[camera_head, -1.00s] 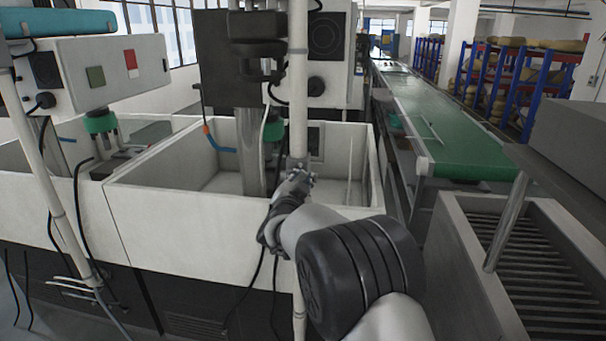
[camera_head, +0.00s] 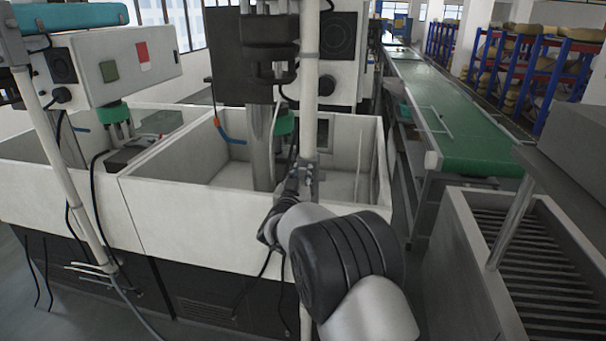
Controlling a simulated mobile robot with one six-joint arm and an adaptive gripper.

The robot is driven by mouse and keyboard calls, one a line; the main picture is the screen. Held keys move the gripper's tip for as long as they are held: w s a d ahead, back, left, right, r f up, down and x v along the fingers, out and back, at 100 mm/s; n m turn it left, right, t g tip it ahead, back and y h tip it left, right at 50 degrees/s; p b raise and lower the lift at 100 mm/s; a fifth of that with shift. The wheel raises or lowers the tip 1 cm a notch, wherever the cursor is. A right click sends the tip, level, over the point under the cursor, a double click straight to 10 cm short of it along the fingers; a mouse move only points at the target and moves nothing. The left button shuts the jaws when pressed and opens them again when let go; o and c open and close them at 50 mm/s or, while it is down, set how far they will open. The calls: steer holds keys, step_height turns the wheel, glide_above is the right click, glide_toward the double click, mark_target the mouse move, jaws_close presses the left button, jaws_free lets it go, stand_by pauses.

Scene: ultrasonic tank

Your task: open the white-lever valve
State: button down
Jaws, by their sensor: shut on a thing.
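A white vertical pipe (camera_head: 310,75) runs down in front of the white tank (camera_head: 190,215). A small grey fitting (camera_head: 313,178), which looks like the valve, sits on the pipe near the tank's front rim. My gripper (camera_head: 300,177) is at this fitting, just left of and against the pipe. It is shut on a part there, which looks like the valve's lever. The fingers and my wrist hide most of the lever, so its colour and angle cannot be told. My arm reaches in from the lower right.
A second white pipe (camera_head: 55,165) with thin pale rods low on it stands at the left. Control boxes (camera_head: 115,65) rise above the tanks. A green conveyor (camera_head: 450,120) and a slatted metal basin (camera_head: 530,260) are at the right. Dark cables hang near my wrist.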

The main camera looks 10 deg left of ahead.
stand_by(0.4)
steer(key=c, duration=1.4)
jaws_free()
steer(key=shift+o, duration=0.2)
steer(key=s, duration=1.2)
steer(key=shift+a, duration=0.25)
